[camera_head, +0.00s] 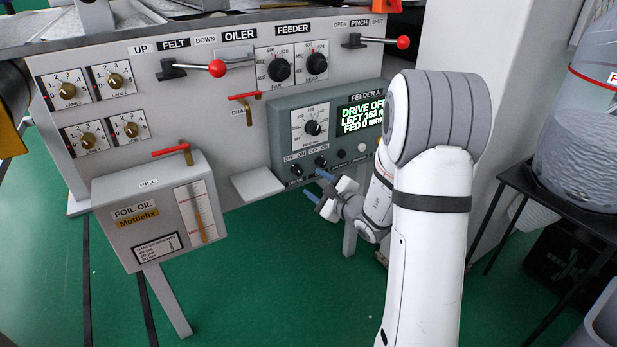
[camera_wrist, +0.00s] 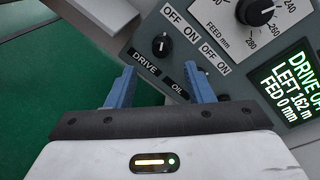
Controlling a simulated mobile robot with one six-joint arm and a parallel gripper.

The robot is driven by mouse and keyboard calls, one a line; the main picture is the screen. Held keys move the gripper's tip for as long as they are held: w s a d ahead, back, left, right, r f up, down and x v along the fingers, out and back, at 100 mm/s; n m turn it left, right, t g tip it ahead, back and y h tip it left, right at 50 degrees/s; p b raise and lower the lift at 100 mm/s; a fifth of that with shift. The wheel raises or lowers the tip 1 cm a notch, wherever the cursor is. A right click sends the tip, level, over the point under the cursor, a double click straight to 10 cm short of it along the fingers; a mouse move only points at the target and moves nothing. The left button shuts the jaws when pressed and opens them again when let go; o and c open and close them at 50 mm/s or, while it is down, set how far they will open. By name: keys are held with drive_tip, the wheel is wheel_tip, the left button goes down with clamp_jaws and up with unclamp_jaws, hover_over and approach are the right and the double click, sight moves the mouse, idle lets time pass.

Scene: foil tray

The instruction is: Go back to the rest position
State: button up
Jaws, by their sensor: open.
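My gripper (camera_head: 320,187) is open and empty, close in front of the lower left of the FEEDER A panel (camera_head: 284,121). Its two blue fingers point toward the OFF/ON knobs. In the wrist view, my gripper (camera_wrist: 160,88) has its fingers spread apart, just below the DRIVE and OIL labels. The drive knob (camera_wrist: 162,45) shows clear beyond the left finger. The oil knob is mostly hidden by the right finger. The green display (camera_wrist: 290,85) reads DRIVE OF, cut off, LEFT 162 m and FED 0 mm.
The foil oil box (camera_head: 130,225) with its red-handled tap stands at the lower left. Red-ball levers (camera_head: 217,68) stick out from the machine face. A small grey ledge (camera_head: 257,184) is left of my gripper. A black table (camera_head: 560,205) is at right. Green floor (camera_head: 260,290) is open below.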

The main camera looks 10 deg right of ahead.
drive_tip(key=shift+v, duration=0.75)
drive_tip(key=s+a+r+n+g+y+p, duration=0.5)
drive_tip(key=s+a+r+n+g+p, duration=0.6)
drive_tip(key=s+a+r+n+p, duration=0.6)
drive_tip(key=s+d+r+g+h+p, duration=0.3)
drive_tip(key=s+r+h+p, duration=0.1)
drive_tip(key=s+r, duration=0.35)
drive_tip(key=s+d+r+n+t+h+p, duration=0.1)
drive_tip(key=s+d+r+n+h+p, duration=0.4)
drive_tip(key=d+r+h+p, duration=0.2)
wheel_tip(320, 180, up, 2)
drive_tip(key=d+p, duration=0.1)
drive_tip(key=d, duration=0.1)
drive_tip(key=shift+s+d+r, duration=0.2)
drive_tip(key=shift+d, duration=0.2)
